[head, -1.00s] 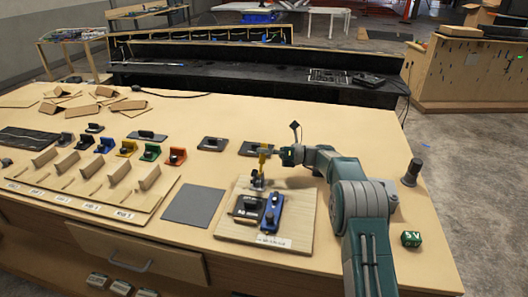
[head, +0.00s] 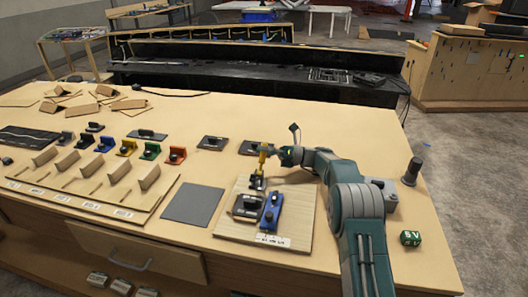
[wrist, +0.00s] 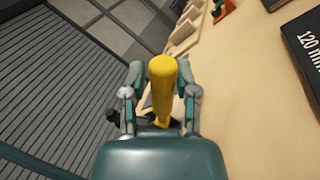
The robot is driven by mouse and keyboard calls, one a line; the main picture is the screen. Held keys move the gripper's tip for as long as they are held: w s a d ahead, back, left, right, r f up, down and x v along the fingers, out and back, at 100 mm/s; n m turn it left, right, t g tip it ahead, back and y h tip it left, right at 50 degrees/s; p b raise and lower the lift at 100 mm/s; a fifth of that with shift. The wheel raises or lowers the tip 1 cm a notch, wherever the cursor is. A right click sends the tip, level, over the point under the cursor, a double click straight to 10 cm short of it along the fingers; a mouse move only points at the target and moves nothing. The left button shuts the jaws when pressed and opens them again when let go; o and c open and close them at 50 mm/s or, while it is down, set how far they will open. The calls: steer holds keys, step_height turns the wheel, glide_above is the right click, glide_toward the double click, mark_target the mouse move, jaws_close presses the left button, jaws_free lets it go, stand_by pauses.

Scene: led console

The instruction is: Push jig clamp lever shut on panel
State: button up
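The jig clamp (head: 257,183) stands on a light wooden jig board (head: 235,231) on the bench. Its yellow-handled lever (head: 264,156) stands nearly upright, leaning slightly right at the top. My gripper (head: 272,152) is at the lever from the right. In the wrist view, the yellow handle (wrist: 162,88) lies between my two fingers (wrist: 162,78), which look closed against its sides. The dark panel (head: 246,206) lies on the board in front of the clamp, with a blue block (head: 271,211) beside it. Contact between clamp and panel is too small to tell.
A grey mat (head: 192,204) lies left of the board. Coloured blocks and a slotted wooden rack (head: 85,181) fill the left bench. A green cube (head: 410,238) and a dark cylinder (head: 412,171) stand to the right. Dark flat plates (head: 212,143) lie behind.

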steer(key=shift+a+f, duration=0.1)
step_height(320, 180, up, 10)
steer(key=shift+f, duration=0.1)
stand_by(0.5)
